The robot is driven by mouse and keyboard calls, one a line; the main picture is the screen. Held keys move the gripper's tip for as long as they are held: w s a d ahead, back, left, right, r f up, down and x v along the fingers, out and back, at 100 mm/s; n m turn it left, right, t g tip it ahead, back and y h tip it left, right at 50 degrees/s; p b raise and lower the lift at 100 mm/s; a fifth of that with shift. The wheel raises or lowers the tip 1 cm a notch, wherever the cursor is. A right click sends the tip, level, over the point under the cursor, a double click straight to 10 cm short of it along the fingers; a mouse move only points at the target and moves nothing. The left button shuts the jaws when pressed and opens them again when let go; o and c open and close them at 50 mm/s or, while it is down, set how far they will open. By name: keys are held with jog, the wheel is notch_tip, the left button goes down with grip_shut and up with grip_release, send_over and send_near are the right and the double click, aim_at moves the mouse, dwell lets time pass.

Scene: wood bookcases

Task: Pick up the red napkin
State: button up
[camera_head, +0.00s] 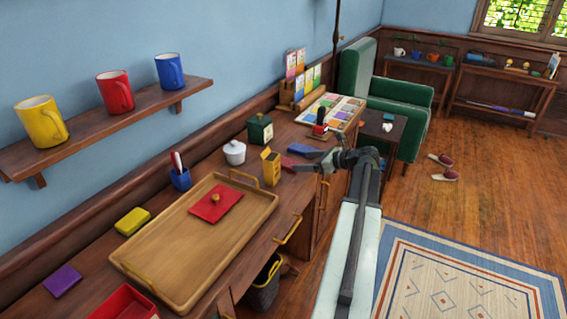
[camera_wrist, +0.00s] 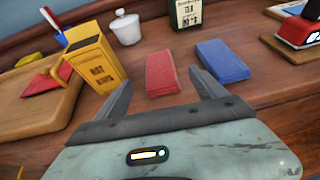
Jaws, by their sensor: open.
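The red napkin (camera_wrist: 161,73) is a flat folded red block lying on the wooden desk top. In the wrist view it lies ahead of and between the fingertips of my gripper (camera_wrist: 162,84), which is open and empty. A folded blue napkin (camera_wrist: 222,61) lies just right of the red one, beyond the right finger. In the head view my gripper (camera_head: 308,163) is over the desk's right edge, pointing left, and the red napkin (camera_head: 287,163) shows just beyond it, partly covered.
A yellow carton (camera_wrist: 92,58) stands close to the left finger. A white lidded pot (camera_wrist: 126,28) and a green box (camera_wrist: 188,12) stand behind.

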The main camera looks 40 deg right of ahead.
aim_at(288, 162)
jog(key=b+x, duration=0.2)
jog(key=x, duration=0.5)
jog(key=shift+w+f+b, duration=0.15)
jog(key=shift+w+b, duration=0.05)
jog(key=shift+b, duration=0.1)
jog(key=shift+c, duration=0.7)
jog(key=c, duration=1.3)
